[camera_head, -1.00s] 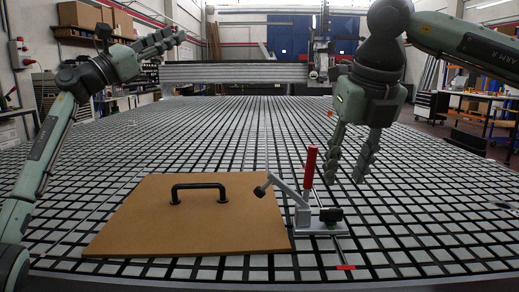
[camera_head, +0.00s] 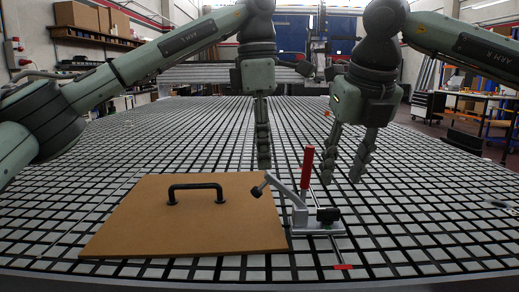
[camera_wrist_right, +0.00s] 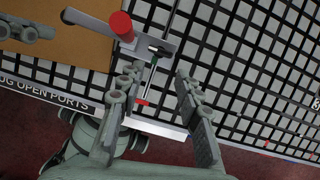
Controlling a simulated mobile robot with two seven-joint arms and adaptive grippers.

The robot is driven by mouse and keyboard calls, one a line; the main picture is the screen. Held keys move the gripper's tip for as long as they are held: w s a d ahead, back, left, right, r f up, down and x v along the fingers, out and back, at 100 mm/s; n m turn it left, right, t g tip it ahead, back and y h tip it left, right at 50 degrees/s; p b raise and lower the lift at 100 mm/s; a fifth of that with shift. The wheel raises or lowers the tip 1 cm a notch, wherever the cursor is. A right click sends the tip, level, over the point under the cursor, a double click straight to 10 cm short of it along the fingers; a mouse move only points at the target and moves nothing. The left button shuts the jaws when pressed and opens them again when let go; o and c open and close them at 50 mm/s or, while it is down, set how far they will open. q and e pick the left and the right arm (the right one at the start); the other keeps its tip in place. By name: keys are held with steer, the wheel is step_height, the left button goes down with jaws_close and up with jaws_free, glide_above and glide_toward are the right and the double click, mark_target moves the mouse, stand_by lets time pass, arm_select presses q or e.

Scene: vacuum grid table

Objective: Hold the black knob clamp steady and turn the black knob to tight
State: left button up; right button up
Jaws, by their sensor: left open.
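The clamp (camera_head: 300,217) is a grey metal fixture with an upright red handle (camera_head: 307,170), standing at the right edge of a brown board. Its black knob (camera_head: 327,214) sits on its right side; the knob shows small in the right wrist view (camera_wrist_right: 159,48). The clamp arm slants left over the board to a black tip (camera_head: 258,191). My left gripper (camera_head: 263,166) points down behind and left of the red handle, seen edge-on, open and apart from the clamp. My right gripper (camera_head: 342,181) is open and empty, pointing down above and behind the knob.
The brown board (camera_head: 130,235) bears a black bar handle (camera_head: 195,188). A rail with a red end (camera_head: 343,267) runs forward from the clamp. The grid table (camera_head: 430,210) is clear to the right. My two arms hang close together behind the clamp.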

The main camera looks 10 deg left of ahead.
mark_target(259, 189)
arm_select(q)
steer(key=shift+s+a+f+y, duration=0.2)
steer(key=shift+s+a+y, duration=0.1)
steer(key=shift+y, duration=0.1)
step_height(259, 189, down, 8)
steer(key=shift+r, duration=0.2)
jaws_close()
